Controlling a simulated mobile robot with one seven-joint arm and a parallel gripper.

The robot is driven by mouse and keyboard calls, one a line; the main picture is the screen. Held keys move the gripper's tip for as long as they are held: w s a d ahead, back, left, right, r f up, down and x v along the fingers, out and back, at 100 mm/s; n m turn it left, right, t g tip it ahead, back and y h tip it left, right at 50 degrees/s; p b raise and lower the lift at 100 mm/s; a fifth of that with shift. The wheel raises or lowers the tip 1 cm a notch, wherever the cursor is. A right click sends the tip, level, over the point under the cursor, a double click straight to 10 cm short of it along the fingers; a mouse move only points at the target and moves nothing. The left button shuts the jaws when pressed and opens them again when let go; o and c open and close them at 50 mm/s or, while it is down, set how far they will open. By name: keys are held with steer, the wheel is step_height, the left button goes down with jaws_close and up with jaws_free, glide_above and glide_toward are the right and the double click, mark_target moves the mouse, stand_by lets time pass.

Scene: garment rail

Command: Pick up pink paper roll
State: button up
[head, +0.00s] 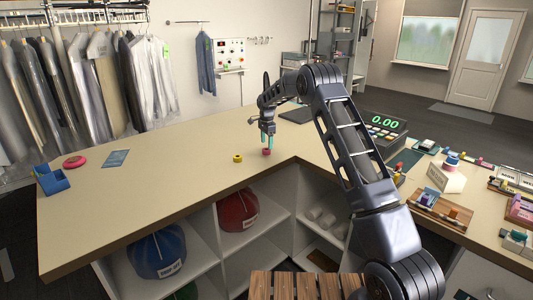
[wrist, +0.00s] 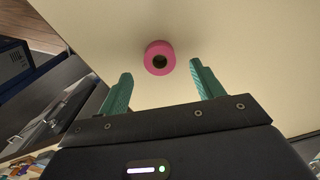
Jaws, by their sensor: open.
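The pink paper roll (head: 266,152) lies on the beige counter near its inner front edge, right under my gripper in the head view. In the wrist view the pink roll (wrist: 159,57) shows its dark centre hole and sits beyond the fingertips, between their lines. My gripper (head: 267,141) points down above the counter. Its two teal fingers (wrist: 158,80) are spread with nothing between them. The gap between the fingertips and the roll is hard to judge.
A small yellow roll (head: 237,158) lies just left of the pink roll. A blue dispenser (head: 52,180), a pink-red ring (head: 74,162) and a blue card (head: 115,158) lie at the left. A register (head: 372,132) stands right.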

mark_target(267, 149)
step_height(267, 149, down, 4)
steer(key=shift+f, duration=0.1)
steer(key=c, duration=1.1)
